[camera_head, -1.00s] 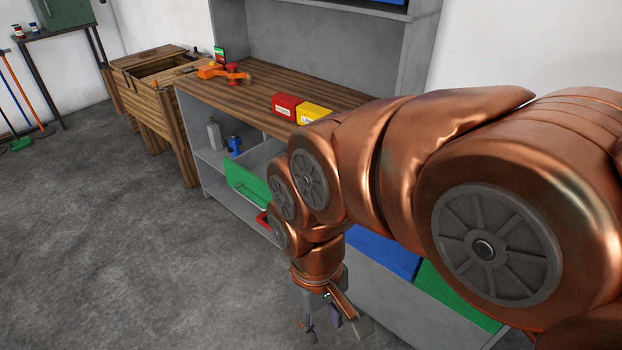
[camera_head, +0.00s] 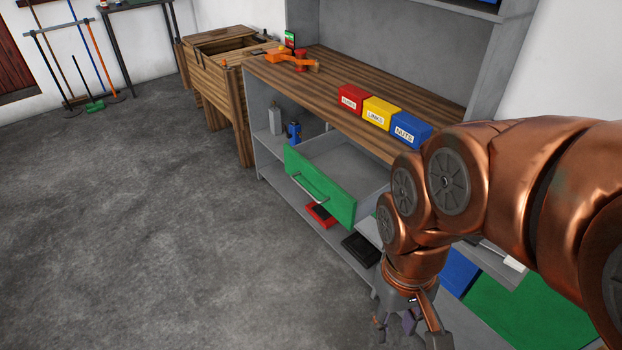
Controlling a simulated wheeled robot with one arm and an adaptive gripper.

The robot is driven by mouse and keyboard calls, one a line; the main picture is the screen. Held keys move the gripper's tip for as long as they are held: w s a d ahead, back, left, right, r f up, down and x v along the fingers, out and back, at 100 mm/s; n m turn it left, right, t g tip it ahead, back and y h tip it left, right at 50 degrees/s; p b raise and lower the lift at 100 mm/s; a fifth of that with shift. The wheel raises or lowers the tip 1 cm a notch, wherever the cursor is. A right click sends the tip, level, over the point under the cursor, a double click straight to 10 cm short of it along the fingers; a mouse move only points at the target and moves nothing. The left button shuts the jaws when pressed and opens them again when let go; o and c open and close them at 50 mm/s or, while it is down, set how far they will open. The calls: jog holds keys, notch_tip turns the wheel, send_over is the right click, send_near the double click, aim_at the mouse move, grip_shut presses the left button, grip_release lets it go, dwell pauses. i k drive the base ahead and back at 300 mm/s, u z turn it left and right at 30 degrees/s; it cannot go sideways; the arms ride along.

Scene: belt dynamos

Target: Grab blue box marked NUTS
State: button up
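The blue box marked NUTS (camera_head: 411,130) stands on the wooden bench top (camera_head: 330,88), at the right end of a row of three boxes. The yellow box marked LINKS (camera_head: 381,113) is beside it, and a red box (camera_head: 353,99) with a white label is at the left end. My gripper (camera_head: 408,328) points down low at the bottom of the picture, in front of the bench and well below the blue box. My arm covers the bench top to the right of the blue box.
A green-fronted drawer (camera_head: 318,186) sticks out open below the bench top. A red tray (camera_head: 321,215) and a black item (camera_head: 361,249) lie on the low shelf. An orange tool (camera_head: 292,60) stands on the bench's far end. The floor (camera_head: 160,220) on the left is clear.

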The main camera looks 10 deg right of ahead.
aim_at(411, 130)
jog(key=k, duration=0.4)
jog(key=z, duration=1.05)
jog(key=i, duration=0.75)
jog(key=u, duration=0.65)
jog(key=i, duration=0.55)
jog(key=u, duration=0.6)
